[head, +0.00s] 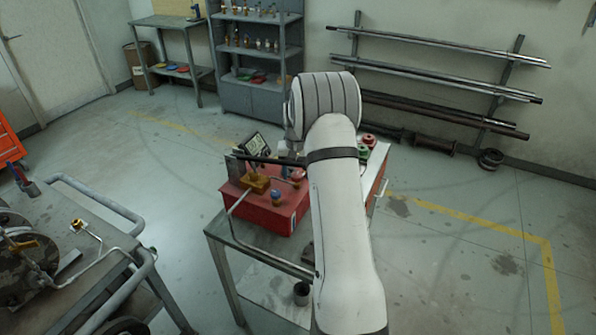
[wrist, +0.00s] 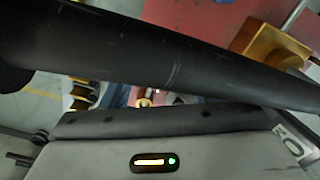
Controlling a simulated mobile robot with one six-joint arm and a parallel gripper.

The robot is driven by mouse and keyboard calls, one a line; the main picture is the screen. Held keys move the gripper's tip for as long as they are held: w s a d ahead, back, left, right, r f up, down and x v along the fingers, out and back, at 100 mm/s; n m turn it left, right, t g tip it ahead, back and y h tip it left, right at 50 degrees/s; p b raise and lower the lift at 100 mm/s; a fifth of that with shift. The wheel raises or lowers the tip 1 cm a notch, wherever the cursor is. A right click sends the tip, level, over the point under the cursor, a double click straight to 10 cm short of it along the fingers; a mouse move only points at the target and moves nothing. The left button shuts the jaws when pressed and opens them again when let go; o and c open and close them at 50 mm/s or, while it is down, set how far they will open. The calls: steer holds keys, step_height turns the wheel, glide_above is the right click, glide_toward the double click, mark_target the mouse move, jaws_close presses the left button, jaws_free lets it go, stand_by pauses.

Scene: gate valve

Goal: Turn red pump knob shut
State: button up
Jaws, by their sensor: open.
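A red pump box (head: 262,208) sits on a metal table, with a brass fitting (head: 256,183) and pipe on top. A blue knob (head: 277,198) stands on its front, and a small red knob (head: 297,174) shows just behind it, close to my arm. I cannot tell for certain that this is the pump knob. My gripper (wrist: 165,95) is open above the box, its dark fingers spanning the wrist view. Brass and red parts (wrist: 145,97) show in the gap between the fingers. The brass fitting also shows in the wrist view (wrist: 275,52). My arm hides the box's right side.
Red and green round parts (head: 366,148) lie at the table's right rear. A gauge or small screen (head: 258,142) stands behind the brass fitting. A cart with pipes (head: 70,250) is at left, shelves (head: 260,50) behind.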

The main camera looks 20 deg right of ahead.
steer(key=c, duration=1)
steer(key=shift+o, duration=0.2)
steer(key=shift+m, duration=0.4)
steer(key=m+b, duration=0.2)
steer(key=m, duration=0.1)
steer(key=shift+f+m, duration=0.1)
steer(key=shift+m, duration=0.3)
steer(key=shift+w+a+m+b, duration=0.1)
steer(key=shift+m+b, duration=0.4)
steer(key=shift+m, duration=1.7)
steer(key=o, duration=1)
steer(key=shift+c, duration=0.2)
